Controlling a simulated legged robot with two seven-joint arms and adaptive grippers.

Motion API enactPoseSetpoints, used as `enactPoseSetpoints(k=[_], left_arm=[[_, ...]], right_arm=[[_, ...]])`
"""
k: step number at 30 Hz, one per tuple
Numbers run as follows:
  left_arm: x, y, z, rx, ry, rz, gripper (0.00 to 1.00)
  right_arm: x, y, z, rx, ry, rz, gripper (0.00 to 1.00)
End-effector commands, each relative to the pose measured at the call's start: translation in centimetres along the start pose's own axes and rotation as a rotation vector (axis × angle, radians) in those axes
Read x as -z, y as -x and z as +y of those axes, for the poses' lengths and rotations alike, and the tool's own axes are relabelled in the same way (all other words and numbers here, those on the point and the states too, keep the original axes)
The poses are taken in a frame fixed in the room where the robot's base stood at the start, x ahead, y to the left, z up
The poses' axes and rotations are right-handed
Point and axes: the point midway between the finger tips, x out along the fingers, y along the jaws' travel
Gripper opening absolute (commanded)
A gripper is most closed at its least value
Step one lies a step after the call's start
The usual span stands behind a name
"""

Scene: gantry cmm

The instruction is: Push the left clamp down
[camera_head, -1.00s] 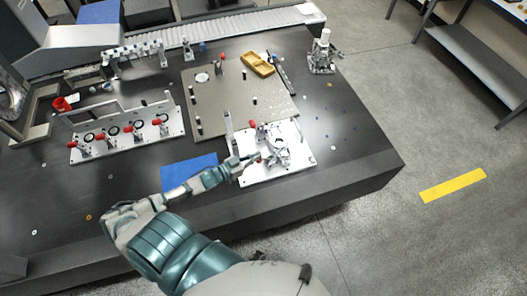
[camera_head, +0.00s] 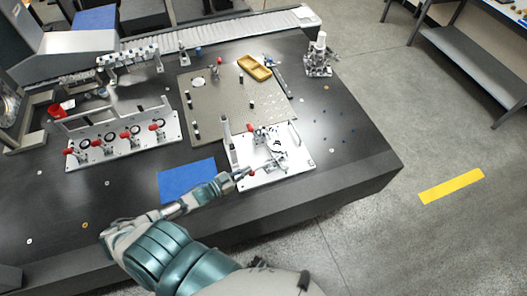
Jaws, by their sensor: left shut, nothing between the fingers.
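A white fixture plate (camera_head: 299,166) with metal toggle clamps sits near the table's front right edge. One red clamp tip (camera_head: 251,127) shows at the plate's back left, beside an upright grey post (camera_head: 227,135). A second small red spot (camera_head: 238,176) shows right at my left gripper's fingers; I cannot tell whether they touch it. My left gripper (camera_head: 246,172) is shut and empty, low over the plate's front left edge. The metal clamp parts (camera_head: 275,150) in the plate's middle are too small to read clearly. My right gripper is not in view.
A blue mat (camera_head: 187,181) lies left of the plate. A white fixture (camera_head: 165,133) with several red-handled clamps stands further left. A grey perforated plate (camera_head: 225,112) with pegs and a yellow tray (camera_head: 255,67) lie behind. The table's front right corner is clear.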

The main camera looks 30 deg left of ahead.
Motion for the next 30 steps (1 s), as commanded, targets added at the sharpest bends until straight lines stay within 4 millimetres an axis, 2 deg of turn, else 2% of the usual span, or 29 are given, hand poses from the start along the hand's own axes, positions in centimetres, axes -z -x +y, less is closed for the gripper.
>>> enactPoseSetpoints(k=[19,23,30], left_arm=[[-0.8,0.7,0.0,0.003,0.002,-0.019,0.00],[-0.9,2.4,0.0,0.003,0.002,-0.022,0.00],[-0.6,7.7,0.1,0.002,0.002,-0.014,0.00]], right_arm=[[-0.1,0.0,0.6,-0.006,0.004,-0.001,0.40],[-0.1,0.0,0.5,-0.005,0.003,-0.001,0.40],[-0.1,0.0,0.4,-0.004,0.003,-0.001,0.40]])
